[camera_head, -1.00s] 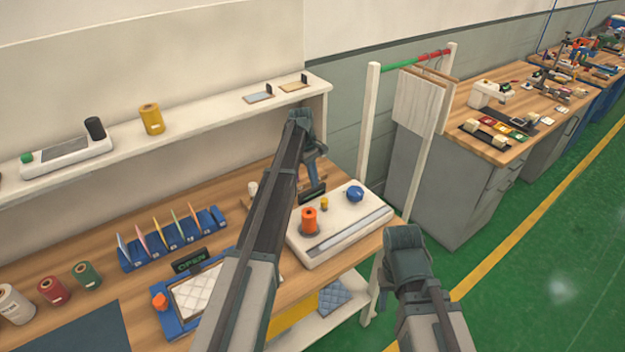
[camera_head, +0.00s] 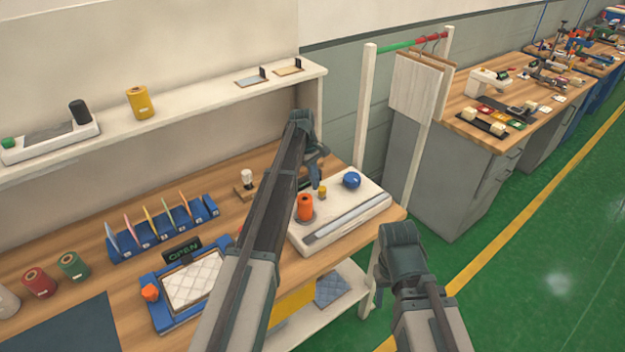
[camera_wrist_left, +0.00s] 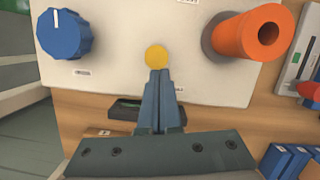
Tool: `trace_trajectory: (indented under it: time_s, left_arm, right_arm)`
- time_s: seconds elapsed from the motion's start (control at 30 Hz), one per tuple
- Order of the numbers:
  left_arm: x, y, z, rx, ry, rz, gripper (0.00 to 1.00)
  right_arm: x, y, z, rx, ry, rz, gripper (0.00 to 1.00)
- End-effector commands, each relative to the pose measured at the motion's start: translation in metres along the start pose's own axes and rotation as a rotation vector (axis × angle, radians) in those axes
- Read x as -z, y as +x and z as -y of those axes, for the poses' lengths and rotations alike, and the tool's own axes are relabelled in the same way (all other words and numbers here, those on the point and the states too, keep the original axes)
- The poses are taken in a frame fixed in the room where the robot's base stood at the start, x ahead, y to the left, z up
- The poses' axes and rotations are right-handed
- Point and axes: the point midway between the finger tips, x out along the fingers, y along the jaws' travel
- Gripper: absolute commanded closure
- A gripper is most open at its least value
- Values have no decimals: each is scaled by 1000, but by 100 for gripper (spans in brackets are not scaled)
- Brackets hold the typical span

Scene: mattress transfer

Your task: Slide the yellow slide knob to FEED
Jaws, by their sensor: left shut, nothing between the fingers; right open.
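The yellow knob (camera_head: 322,191) sits on the white control box (camera_head: 374,206) between an orange cylinder knob (camera_head: 305,208) and a blue dial (camera_head: 351,180). My left gripper (camera_head: 317,184) is shut and empty, with its fingers pointing down right beside the yellow knob. In the left wrist view its fingertips (camera_wrist_left: 160,76) are at the near edge of the round yellow knob top (camera_wrist_left: 156,56); I cannot tell if they touch. The small labels on the box are too blurred to read. My right gripper (camera_head: 402,262) is open and empty, in front of the bench's right end.
A blue frame with a quilted pad (camera_head: 194,284) and an OPEN sign (camera_head: 183,251) stands left of my left arm. A white shelf (camera_head: 205,98) runs above the bench. A white rack post (camera_head: 365,110) stands behind the box. Green floor lies free at right.

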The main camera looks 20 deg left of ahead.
Motion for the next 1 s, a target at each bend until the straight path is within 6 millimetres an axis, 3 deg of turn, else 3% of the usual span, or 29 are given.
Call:
trace_trajectory:
  time_s: [0.1, 0.2, 0.67, 1.0]
  left_arm:
    - [-26, 6, 7, 1, 4, 2, 100]
    - [-35, 9, 8, 1, 2, 2, 100]
    - [-34, 5, 7, 0, 2, 2, 100]
    - [-34, -29, 9, 1, 2, 1, 100]
  right_arm:
    - [0, 0, 0, 0, 0, 0, 50]
    - [0, 0, 0, 0, 0, 0, 50]
    - [0, -4, 0, 0, 0, 0, 50]
    - [-2, -36, -4, 0, -1, 0, 50]
